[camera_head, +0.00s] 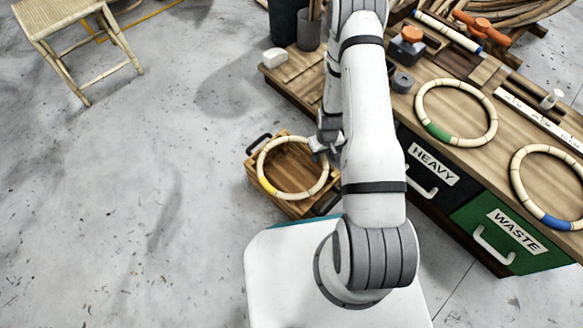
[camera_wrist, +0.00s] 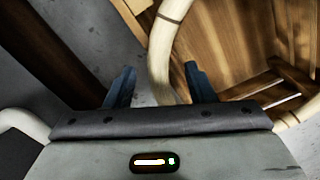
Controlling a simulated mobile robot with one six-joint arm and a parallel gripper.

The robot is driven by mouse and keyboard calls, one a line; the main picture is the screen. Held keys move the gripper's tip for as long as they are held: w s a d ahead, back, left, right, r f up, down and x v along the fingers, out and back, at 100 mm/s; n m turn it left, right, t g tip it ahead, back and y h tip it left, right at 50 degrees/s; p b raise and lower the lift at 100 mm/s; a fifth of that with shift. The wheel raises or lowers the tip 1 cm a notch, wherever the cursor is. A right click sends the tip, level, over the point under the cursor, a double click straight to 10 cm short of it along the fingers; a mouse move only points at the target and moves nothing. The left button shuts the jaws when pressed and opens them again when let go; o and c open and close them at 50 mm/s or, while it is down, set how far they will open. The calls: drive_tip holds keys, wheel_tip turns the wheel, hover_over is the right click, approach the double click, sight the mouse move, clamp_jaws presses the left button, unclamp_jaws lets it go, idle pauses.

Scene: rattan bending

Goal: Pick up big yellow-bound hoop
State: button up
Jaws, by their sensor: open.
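The yellow-bound hoop (camera_head: 264,184) is a pale cane ring with a yellow band at its lower left. It rests on a wooden crate (camera_head: 297,208) on the floor, left of my arm. My gripper (camera_head: 323,145) is at the hoop's right side. In the wrist view, the hoop (camera_wrist: 161,62) passes between the two dark fingers of my gripper (camera_wrist: 155,85), which stand apart on either side of it. The fingers are open, with a gap beside the cane. Part of the gripper is hidden behind my arm in the head view.
A workbench (camera_head: 462,158) on the right bears a green-bound hoop (camera_head: 438,132) and a blue-bound hoop (camera_head: 556,222). Its drawers read HEAVY (camera_head: 434,164) and WASTE (camera_head: 516,232). A rattan stool (camera_head: 75,45) stands at the upper left. The floor (camera_head: 120,220) on the left is clear.

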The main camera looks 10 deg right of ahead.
clamp_jaws()
idle(0.4)
drive_tip(key=shift+r, duration=0.1)
